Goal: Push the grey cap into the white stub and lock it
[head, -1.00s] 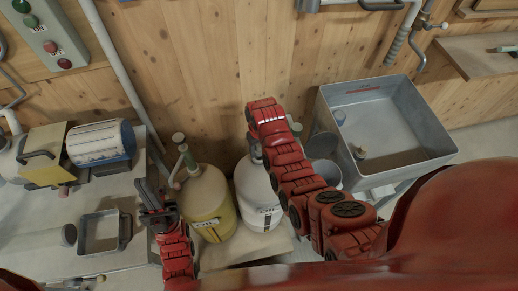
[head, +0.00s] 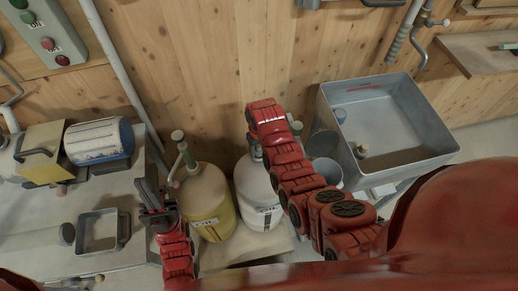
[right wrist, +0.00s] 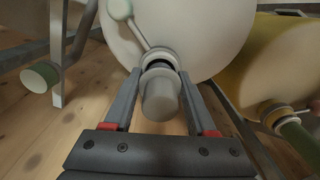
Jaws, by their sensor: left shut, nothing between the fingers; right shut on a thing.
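The grey cap (right wrist: 160,98) is between the fingers of my right gripper (right wrist: 160,76), which is shut on it in the right wrist view. The cap lines up with the white stub (right wrist: 159,57) on the white container (right wrist: 205,28). A dark ring shows where they meet; I cannot tell how deep the cap sits. In the head view the white container (head: 258,190) stands by the wall, and my right arm hides the cap and stub. My left gripper (head: 148,183) is shut and empty, left of the yellow container.
A yellow container (head: 208,200) stands directly left of the white one. A grey metal sink (head: 400,135) is to the right, with a bucket (head: 326,172) before it.

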